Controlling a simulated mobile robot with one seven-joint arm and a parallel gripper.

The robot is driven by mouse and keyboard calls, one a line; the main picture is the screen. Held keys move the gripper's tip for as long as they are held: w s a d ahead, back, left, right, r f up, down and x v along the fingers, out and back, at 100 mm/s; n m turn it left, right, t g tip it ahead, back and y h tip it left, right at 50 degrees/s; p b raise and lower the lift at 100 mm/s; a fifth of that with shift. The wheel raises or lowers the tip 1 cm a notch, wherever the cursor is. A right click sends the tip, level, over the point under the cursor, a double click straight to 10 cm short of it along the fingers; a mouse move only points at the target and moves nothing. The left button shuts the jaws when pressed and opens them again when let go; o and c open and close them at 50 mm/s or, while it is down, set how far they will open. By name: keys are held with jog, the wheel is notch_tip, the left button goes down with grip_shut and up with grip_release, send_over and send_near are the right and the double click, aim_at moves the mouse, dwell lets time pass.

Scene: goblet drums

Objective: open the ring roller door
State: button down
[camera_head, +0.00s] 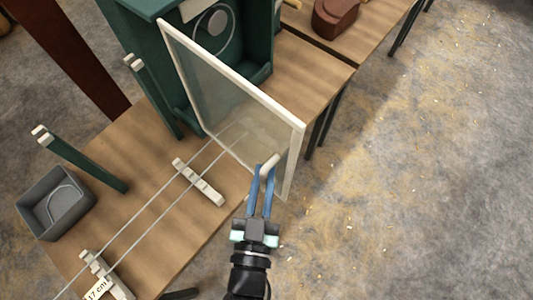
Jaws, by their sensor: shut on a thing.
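The ring roller door (228,97) is a clear panel in a cream frame. It stands swung out from the front of a green cabinet (150,45), whose inside shows with a round grey part in it. A cream handle (269,166) is on the door near its lower right edge. My gripper (263,178) has blue fingers and is shut on the handle, reaching up from below. The fingertips partly hide the handle.
A wooden table (125,210) carries the cabinet, two long rods on cream supports (199,182), a grey bin (57,203) and green posts (80,160). A brown object (336,18) lies on a second table. The floor at right (420,180) is clear.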

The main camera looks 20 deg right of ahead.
jog(key=shift+a, duration=0.1)
jog(key=c, duration=0.8)
grip_release()
jog(key=shift+w, duration=0.1)
jog(key=shift+c, duration=0.2)
jog(key=b+v, duration=0.1)
jog(key=v, duration=1.2)
jog(key=shift+b, duration=0.4)
